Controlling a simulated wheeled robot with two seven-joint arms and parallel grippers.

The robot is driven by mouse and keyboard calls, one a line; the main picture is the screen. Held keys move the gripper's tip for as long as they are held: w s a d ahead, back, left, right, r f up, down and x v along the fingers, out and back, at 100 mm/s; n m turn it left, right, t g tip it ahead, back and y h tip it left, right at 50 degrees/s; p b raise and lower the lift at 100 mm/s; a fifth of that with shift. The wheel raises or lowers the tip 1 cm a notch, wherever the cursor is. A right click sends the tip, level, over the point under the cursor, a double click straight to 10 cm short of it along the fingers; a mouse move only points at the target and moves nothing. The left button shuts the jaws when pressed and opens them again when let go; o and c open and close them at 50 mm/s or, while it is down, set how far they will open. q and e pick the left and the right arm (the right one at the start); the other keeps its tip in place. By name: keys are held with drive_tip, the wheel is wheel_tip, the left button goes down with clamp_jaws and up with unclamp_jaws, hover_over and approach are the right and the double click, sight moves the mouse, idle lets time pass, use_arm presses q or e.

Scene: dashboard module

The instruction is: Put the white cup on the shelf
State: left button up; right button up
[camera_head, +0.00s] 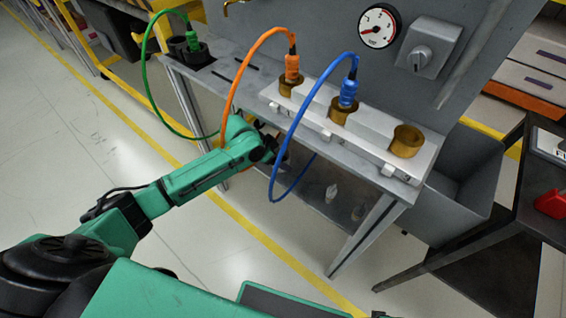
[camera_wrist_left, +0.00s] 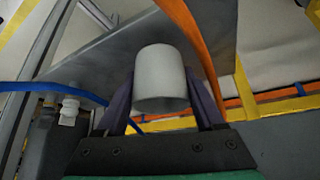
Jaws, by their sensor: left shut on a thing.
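The white cup (camera_wrist_left: 160,75) sits between the two dark fingers of my left gripper (camera_wrist_left: 160,92) in the left wrist view, and the gripper is shut on it. In the head view my left gripper (camera_head: 280,156) is at the front edge of the grey workbench, below its top and beside the hanging cables; the cup cannot be made out there. The lower shelf (camera_head: 310,188) under the bench is partly visible, with small clear or whitish items on it. My right gripper is out of view.
Green (camera_head: 146,75), orange (camera_head: 243,70) and blue (camera_head: 296,130) cables loop over the bench front near my left arm. A bench leg (camera_head: 366,236) stands to the right. A grey bin (camera_head: 455,205) and a dark table (camera_head: 505,225) are farther right. The floor in front is clear.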

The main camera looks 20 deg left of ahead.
use_arm(q)
drive_tip(key=shift+x, duration=0.8)
drive_tip(key=shift+w+f, duration=0.1)
drive_tip(key=shift+f, duration=0.1)
drive_tip(key=shift+r, duration=0.1)
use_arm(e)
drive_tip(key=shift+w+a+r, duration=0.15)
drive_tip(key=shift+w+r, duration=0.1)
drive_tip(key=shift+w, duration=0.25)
use_arm(q)
drive_tip(key=o, duration=1.3)
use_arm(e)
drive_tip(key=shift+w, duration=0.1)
